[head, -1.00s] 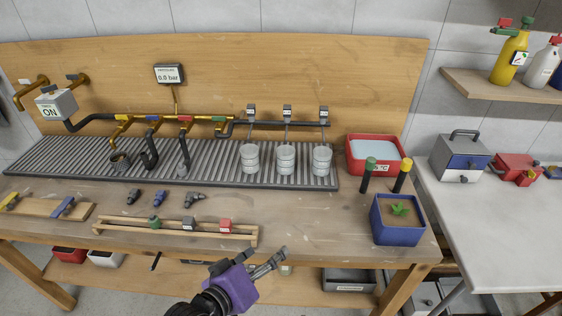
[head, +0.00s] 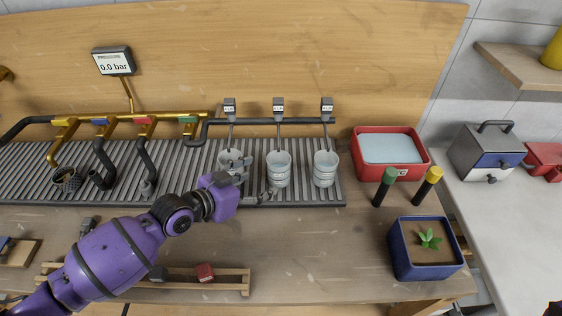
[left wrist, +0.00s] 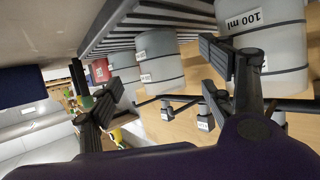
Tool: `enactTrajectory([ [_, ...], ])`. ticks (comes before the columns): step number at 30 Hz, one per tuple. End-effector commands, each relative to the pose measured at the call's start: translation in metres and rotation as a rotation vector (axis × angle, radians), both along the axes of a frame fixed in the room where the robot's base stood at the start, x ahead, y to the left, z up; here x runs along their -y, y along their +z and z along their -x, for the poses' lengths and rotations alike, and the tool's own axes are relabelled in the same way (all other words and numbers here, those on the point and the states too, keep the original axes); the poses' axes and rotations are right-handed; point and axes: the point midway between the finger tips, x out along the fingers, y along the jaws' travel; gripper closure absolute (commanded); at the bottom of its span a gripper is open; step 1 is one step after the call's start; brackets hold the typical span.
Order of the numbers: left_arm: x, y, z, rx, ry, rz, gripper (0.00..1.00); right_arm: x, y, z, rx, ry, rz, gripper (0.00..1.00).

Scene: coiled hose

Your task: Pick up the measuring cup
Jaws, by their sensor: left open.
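Three clear measuring cups stand in a row on the ribbed rack: a left one (head: 229,160), a middle one (head: 278,170) and a right one (head: 325,168). My left gripper (head: 252,178) is open and empty, with its fingers spread at the left and middle cups. One finger covers part of the left cup. In the left wrist view, a cup marked "100 ml" (left wrist: 268,45) is close behind one finger, and another cup (left wrist: 160,62) shows between the fingers (left wrist: 165,92). I cannot tell whether a finger touches a cup. My right gripper is out of view.
Thin spouts with small labelled boxes hang over the cups. A red basin (head: 420,170), black posts with green and yellow tops, and a blue planter (head: 395,248) stand to the right. The wooden bench (head: 310,245) is clear in front of the middle and right cups.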

Motion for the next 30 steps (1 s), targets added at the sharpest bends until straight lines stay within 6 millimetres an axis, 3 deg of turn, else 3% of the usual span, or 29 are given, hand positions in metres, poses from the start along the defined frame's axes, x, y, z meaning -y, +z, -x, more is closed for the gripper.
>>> enactTrajectory([
  [15, 0.046, -0.020, -0.045, 0.001, 0.000, 0.002, 0.27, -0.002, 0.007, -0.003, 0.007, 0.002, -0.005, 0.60],
  [24, 0.048, -0.022, -0.048, 0.000, 0.000, 0.001, 0.27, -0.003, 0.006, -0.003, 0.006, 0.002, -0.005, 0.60],
  [30, 0.048, -0.022, -0.048, 0.000, 0.000, 0.001, 0.52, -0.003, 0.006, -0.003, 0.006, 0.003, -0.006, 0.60],
])
